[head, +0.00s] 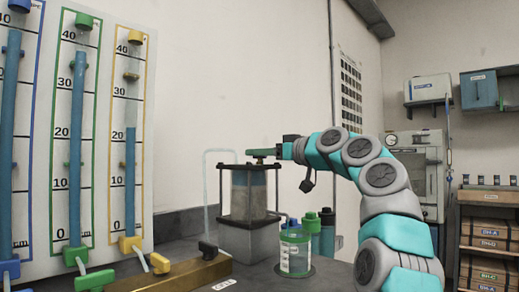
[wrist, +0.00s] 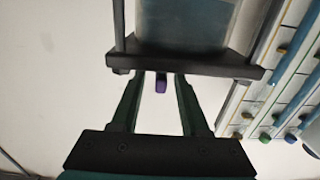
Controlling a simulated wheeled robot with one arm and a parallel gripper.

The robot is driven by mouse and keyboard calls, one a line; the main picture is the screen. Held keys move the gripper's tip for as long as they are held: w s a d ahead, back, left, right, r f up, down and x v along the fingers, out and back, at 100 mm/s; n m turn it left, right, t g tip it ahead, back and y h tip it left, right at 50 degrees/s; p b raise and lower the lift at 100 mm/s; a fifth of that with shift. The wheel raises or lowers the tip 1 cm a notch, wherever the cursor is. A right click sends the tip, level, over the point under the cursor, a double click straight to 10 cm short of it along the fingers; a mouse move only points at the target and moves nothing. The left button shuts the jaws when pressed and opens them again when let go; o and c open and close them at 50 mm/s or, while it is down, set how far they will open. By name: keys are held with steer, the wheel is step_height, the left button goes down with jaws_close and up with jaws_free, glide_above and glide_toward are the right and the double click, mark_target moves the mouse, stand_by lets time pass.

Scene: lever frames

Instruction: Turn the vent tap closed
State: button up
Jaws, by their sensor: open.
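In the wrist view, a small purple handle (wrist: 161,83), which looks like the vent tap, shows at the edge of the dark end plate (wrist: 185,63) of the clear cell. My gripper (wrist: 156,80) is open, with one green finger on each side of the handle and visible gaps to both. I cannot tell how deep the handle sits between the fingers. In the head view, my gripper (head: 262,153) is at the top of the sand-filled cell (head: 239,193). The purple handle is hidden there, and its turn position is unclear.
A manometer board (head: 88,130) with coloured tubes and taps stands at the left. A wooden block (head: 183,274) with black and yellow taps lies in front. Shelves with boxes (head: 488,243) are at the far right.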

steer(key=shift+w+a, duration=0.15)
jaws_close()
stand_by(0.5)
